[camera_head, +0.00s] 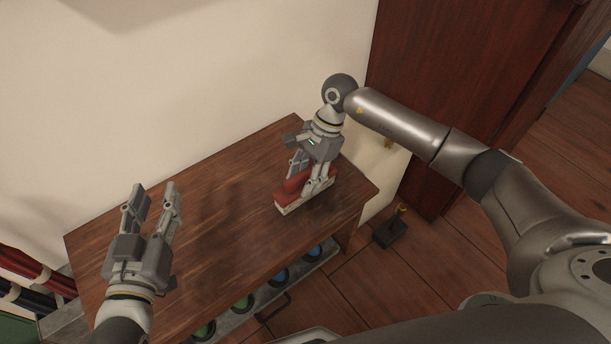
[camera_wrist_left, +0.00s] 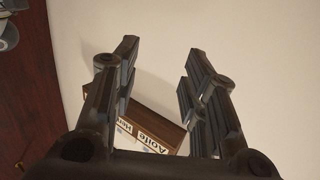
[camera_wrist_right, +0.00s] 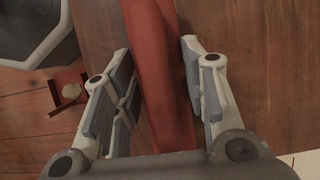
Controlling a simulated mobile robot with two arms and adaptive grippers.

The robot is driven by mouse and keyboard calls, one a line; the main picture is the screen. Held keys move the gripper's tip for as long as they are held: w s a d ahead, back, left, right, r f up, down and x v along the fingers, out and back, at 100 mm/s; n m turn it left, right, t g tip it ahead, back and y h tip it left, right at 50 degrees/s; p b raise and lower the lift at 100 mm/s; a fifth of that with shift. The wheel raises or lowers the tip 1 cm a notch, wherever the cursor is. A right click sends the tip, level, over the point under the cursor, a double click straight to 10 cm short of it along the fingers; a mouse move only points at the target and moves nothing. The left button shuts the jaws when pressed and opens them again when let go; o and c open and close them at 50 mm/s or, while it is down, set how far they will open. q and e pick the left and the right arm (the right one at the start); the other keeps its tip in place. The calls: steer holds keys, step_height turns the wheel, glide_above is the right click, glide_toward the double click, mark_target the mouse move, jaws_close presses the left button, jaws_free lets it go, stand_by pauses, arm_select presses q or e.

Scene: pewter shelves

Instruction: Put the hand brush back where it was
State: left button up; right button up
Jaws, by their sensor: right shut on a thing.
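The hand brush (camera_head: 290,194), red with a pale bristle edge, is at the right part of the dark wooden table top (camera_head: 215,205). My right gripper (camera_head: 308,190) points down and is shut on it. In the right wrist view the red brush (camera_wrist_right: 158,75) runs between the two fingers. I cannot tell whether its bristles touch the wood. My left gripper (camera_head: 154,193) is open and empty over the left part of the table. In the left wrist view nothing is between its fingers (camera_wrist_left: 158,60).
A lower shelf holds several round green and blue things (camera_head: 282,276). Red and dark rolls (camera_head: 38,270) lie at the far left. A labelled wooden box (camera_wrist_left: 150,125) shows in the left wrist view. A dark block (camera_head: 391,232) stands on the floor. The table's middle is clear.

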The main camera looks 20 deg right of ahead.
steer(key=o, duration=1)
steer(key=shift+c, duration=0.2)
